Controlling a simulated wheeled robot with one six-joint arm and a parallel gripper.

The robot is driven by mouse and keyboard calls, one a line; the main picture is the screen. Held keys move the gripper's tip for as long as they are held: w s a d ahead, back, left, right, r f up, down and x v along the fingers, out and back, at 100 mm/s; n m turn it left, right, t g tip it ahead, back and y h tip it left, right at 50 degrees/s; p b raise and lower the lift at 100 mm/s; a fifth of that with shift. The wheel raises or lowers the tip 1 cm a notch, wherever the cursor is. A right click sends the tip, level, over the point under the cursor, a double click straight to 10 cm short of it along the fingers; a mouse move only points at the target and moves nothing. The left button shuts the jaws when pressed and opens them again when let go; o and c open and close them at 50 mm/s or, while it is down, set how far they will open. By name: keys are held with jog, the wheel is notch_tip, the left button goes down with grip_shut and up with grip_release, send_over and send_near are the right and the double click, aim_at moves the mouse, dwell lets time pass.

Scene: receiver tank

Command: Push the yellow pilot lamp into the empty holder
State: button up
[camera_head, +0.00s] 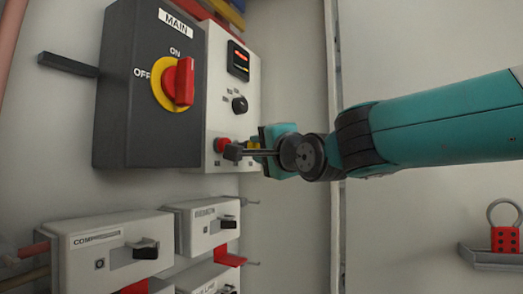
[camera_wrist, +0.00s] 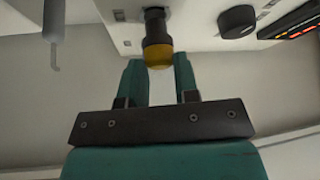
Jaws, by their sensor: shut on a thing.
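The yellow pilot lamp (camera_wrist: 158,54) is between the two teal fingertips of my gripper (camera_wrist: 157,66), its yellow dome toward the wrist camera. A black collar lies behind the dome, against the pale panel face. I cannot tell whether the collar is part of the lamp or the holder, or how deep the lamp sits. In the head view, a bit of the yellow lamp (camera_head: 255,143) shows beside my gripper (camera_head: 262,147), at the lower part of the pale control panel (camera_head: 215,90). The empty holder itself cannot be made out; my gripper hides that area.
A red button or lamp (camera_head: 222,145) sits just left of my gripper. Above it are a black knob (camera_head: 240,104) and a lit display (camera_head: 238,61). A dark MAIN switch box (camera_head: 125,110) stands left. Breaker boxes (camera_head: 110,250) are below.

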jog(key=shift+w+a+p, duration=0.35)
jog(key=shift+w+a, duration=0.35)
jog(key=shift+a, duration=0.35)
jog(key=o, duration=1.1)
jog(key=shift+c, duration=0.2)
jog(key=f+b+v, duration=0.1)
jog(key=b+v, duration=1.1)
jog(key=v, duration=0.3)
jog(key=s+b, duration=0.1)
jog(key=b, duration=0.1)
jog(key=s+d+b, duration=0.1)
jog(key=b, duration=0.2)
jog(key=shift+r+b, duration=0.25)
jog(key=shift+b, duration=0.05)
